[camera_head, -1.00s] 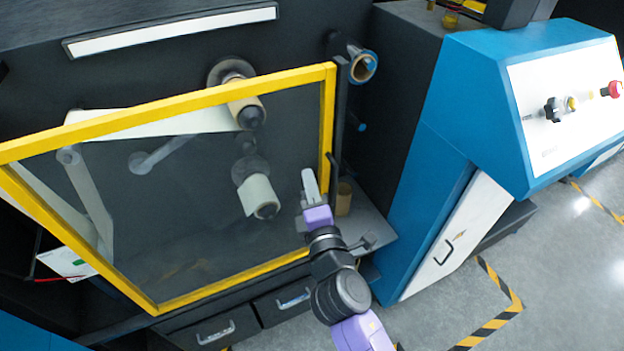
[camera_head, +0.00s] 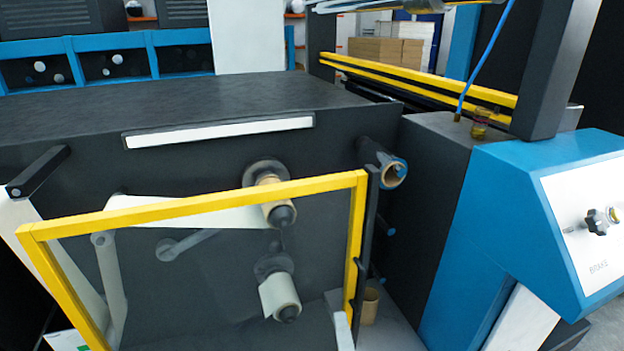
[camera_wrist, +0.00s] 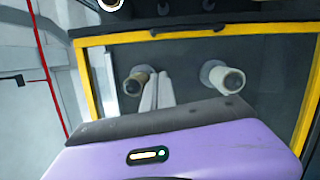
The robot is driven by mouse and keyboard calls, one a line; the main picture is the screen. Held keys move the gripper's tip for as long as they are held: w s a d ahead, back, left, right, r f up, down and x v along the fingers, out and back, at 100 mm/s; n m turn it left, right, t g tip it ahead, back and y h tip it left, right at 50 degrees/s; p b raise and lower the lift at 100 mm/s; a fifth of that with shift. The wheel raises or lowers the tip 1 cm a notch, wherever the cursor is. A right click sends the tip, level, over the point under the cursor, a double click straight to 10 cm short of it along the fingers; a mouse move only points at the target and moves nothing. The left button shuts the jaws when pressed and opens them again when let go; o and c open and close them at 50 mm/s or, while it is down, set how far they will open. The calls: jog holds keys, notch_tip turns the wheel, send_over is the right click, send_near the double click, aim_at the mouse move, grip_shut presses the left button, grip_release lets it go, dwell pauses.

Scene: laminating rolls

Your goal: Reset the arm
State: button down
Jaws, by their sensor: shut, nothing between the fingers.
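My gripper (camera_wrist: 158,80) shows in the wrist view with its two pale grey fingers side by side, shut and empty. It stands in front of the machine's yellow-framed clear guard (camera_head: 200,205), and the fingers appear between two rolls. In the head view only a pale tip of my gripper (camera_head: 343,330) shows at the bottom edge, by the guard's lower right corner. The rest of my arm is out of that view. Behind the guard are an upper roll (camera_head: 278,210) with a pale web and a lower roll (camera_head: 280,295).
A cardboard core on a shaft (camera_head: 390,172) sticks out right of the guard. A brown tube (camera_head: 369,305) stands on the ledge below it. A blue control console (camera_head: 500,220) with knobs is at the right.

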jog(key=s+d+f+m+g, duration=0.1)
jog(key=s+d+m, duration=0.3)
jog(key=s+m, duration=0.3)
jog(key=s+d+m+g+h, duration=0.1)
jog(key=s+d+m, duration=0.4)
jog(key=s, duration=1.1)
jog(key=s+d+f+m+g, duration=0.1)
jog(key=s+d+m, duration=0.3)
jog(key=s+m, duration=0.4)
jog(key=s, duration=0.4)
jog(key=shift+d+f+m+g+h, duration=0.3)
jog(key=shift+d+g, duration=0.05)
jog(key=shift+g, duration=0.05)
